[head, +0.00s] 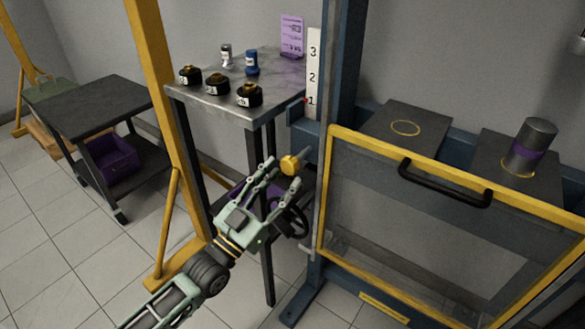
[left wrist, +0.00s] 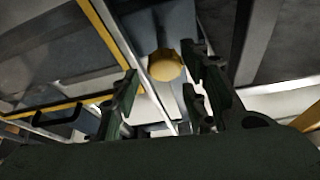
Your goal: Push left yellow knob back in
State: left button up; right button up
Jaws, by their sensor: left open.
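The left yellow knob (head: 290,165) is a round yellow knob on a short grey stem at the left post of the blue press frame. It stands out from the post. In the left wrist view the knob (left wrist: 166,65) shows ahead, between and beyond the fingertips. My left gripper (head: 282,177) is open, its fingers spread either side of the knob in the head view. I cannot tell whether a finger touches it. The left wrist view also shows the open fingers (left wrist: 160,88). My right gripper is not in view.
A yellow-framed guard (head: 335,133) with a black handle (head: 445,190) stands right of the knob. A metal table (head: 215,100) with several black-and-gold parts stands behind. A dark cart (head: 90,105) is at the left. A dark cylinder (head: 535,135) stands on the right block.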

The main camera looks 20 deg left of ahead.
aim_at(289, 172)
pick_arm(q)
jog(key=x, duration=0.4)
jog(key=shift+w, duration=0.15)
jog(key=shift+f, duration=0.1)
jog(key=shift+c, duration=0.6)
jog(key=shift+d, duration=0.1)
grip_shut()
